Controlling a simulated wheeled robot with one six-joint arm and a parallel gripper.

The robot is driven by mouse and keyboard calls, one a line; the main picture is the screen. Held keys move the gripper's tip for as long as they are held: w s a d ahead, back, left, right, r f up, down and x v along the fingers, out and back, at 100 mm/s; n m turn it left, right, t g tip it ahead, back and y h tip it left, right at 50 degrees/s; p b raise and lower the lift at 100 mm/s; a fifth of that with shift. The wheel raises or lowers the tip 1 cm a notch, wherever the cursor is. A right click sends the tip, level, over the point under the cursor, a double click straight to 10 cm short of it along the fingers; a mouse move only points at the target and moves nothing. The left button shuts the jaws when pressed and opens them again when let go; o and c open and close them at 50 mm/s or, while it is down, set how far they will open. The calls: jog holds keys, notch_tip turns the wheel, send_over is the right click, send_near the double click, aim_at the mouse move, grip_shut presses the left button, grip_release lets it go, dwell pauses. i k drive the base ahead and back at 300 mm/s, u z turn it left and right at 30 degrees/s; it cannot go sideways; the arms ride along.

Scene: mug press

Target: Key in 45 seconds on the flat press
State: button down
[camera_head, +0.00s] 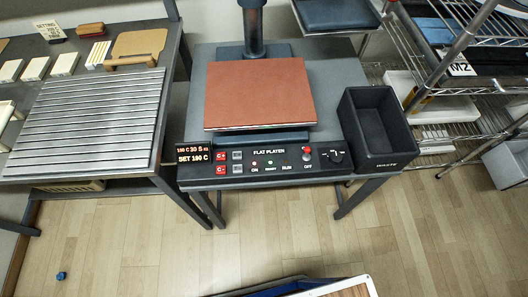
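The flat press stands in the middle, with a reddish-brown pad (260,93) on its platen. Its front control panel (275,176) is labelled FLAT PLATEN. The display (194,153) at the panel's left end seems to read 180 C 30 S above SET 180 C; the small top line is hard to read. Red C+ (221,155) and C- (221,170) buttons sit beside it, each with a grey button to its right. A red-topped switch (307,151) and a black knob (337,157) are at the right. My gripper is not in view.
A black bin (377,125) adjoins the press on the right. Left is a table with a slatted metal board (90,120) and several white blocks. Wire shelving (455,85) stands at right. A small blue object (61,276) lies on the floor. The floor before the press is mostly clear.

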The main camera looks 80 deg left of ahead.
aim_at(236, 155)
jog(key=z, duration=0.6)
jog(key=k, duration=0.25)
jog(key=u, duration=3.3)
